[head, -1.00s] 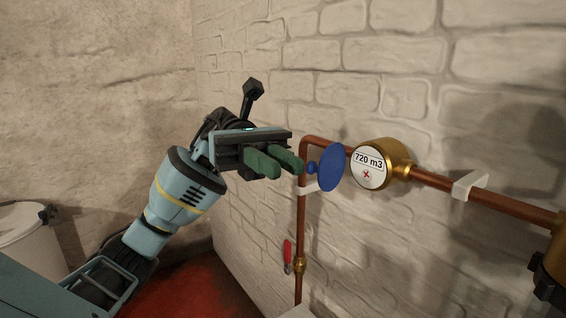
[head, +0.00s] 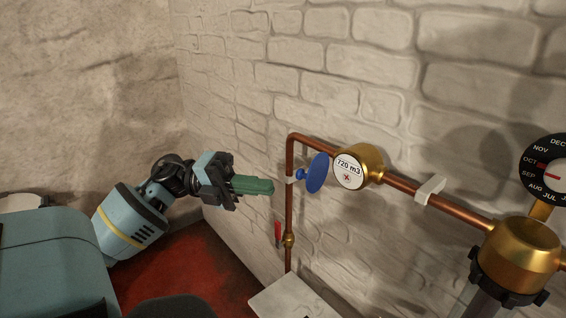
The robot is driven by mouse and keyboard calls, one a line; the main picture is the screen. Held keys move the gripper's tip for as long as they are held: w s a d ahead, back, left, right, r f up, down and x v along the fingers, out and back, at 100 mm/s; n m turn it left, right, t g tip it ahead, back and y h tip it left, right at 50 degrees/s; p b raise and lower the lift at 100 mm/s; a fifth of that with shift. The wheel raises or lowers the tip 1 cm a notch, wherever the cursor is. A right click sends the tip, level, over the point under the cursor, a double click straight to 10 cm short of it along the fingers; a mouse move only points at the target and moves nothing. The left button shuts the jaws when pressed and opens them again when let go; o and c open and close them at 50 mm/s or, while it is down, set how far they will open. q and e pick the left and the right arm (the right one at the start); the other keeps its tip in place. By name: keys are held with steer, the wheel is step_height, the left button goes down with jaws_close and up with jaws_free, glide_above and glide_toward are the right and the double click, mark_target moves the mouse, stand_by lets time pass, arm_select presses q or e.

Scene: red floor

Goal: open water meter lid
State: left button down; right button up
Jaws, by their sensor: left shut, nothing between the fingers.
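The water meter (head: 365,165) is a brass body on the copper pipe along the wall. Its white face reading "720 m3" is uncovered. Its blue round lid (head: 318,173) stands swung open to the left of the face, with a small blue knob (head: 299,175) on its outer side. My left gripper (head: 270,186), with green fingers, is shut and empty. In the picture it lies left of the knob and slightly lower, with a gap between them. My right gripper is not in view.
A copper pipe (head: 290,215) drops down the wall to a valve with a red handle (head: 278,232). A brass filter housing (head: 522,255) with a black month dial (head: 547,172) is at the right. A white surface (head: 293,300) lies below. The red floor (head: 190,275) is partly open.

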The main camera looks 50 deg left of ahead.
mark_target(307, 181)
arm_select(q)
steer(key=a+n+t+y+p, duration=0.1)
steer(key=n, duration=0.1)
steer(key=s+a+n+t+y+p, duration=0.1)
steer(key=n, duration=0.1)
steer(key=s+a+f+n+y+p, duration=0.1)
steer(key=n, duration=0.1)
steer(key=shift+a+n+t, duration=0.3)
steer(key=shift+t, duration=0.1)
steer(key=w+d+p, duration=0.1)
steer(key=w+d, duration=0.3)
steer(key=w, duration=0.4)
steer(key=shift+w, duration=0.25)
steer(key=shift+d, duration=0.1)
